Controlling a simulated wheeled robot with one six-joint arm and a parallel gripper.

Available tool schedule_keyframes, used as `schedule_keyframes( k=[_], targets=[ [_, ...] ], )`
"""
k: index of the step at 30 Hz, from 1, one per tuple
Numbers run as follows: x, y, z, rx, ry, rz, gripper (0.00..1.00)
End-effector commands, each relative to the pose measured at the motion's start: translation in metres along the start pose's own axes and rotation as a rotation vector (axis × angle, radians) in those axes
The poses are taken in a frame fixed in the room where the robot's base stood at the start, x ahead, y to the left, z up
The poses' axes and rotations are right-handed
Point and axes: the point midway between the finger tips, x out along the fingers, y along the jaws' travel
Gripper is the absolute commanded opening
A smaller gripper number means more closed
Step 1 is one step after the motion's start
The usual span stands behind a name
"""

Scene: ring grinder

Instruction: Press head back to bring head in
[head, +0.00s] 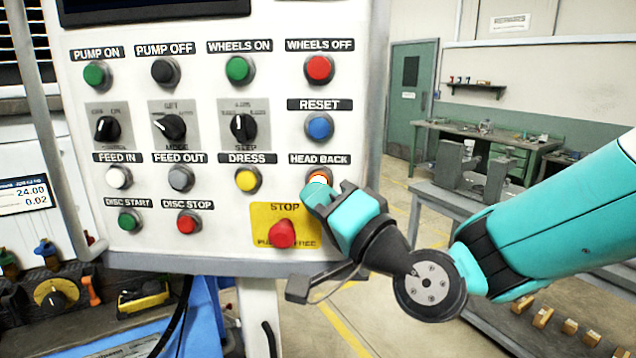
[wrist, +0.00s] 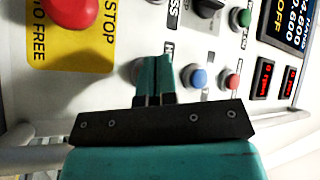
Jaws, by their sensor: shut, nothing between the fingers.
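The head back button (head: 319,179) sits under its HEAD BACK label on the white control panel, right column. Only its upper part shows in the head view, lit orange and pale. My gripper (head: 315,193) is shut and empty, its teal fingertips at the button and covering its lower part.
The red STOP button (head: 282,233) on its yellow plate is just below my fingers. The blue RESET button (head: 319,126) is above, and the yellow DRESS button (head: 247,179) is to the left. A workbench (head: 480,137) stands far behind at right.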

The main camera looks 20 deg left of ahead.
Motion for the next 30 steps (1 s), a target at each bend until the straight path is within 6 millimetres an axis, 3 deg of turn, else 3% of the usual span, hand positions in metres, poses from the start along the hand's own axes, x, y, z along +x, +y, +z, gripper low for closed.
schedule_keyframes(
  k=[30],
  targets=[
    [0.0061, 0.0041, -0.0051, -0.002, 0.003, 0.0, 0.0]
  ],
)
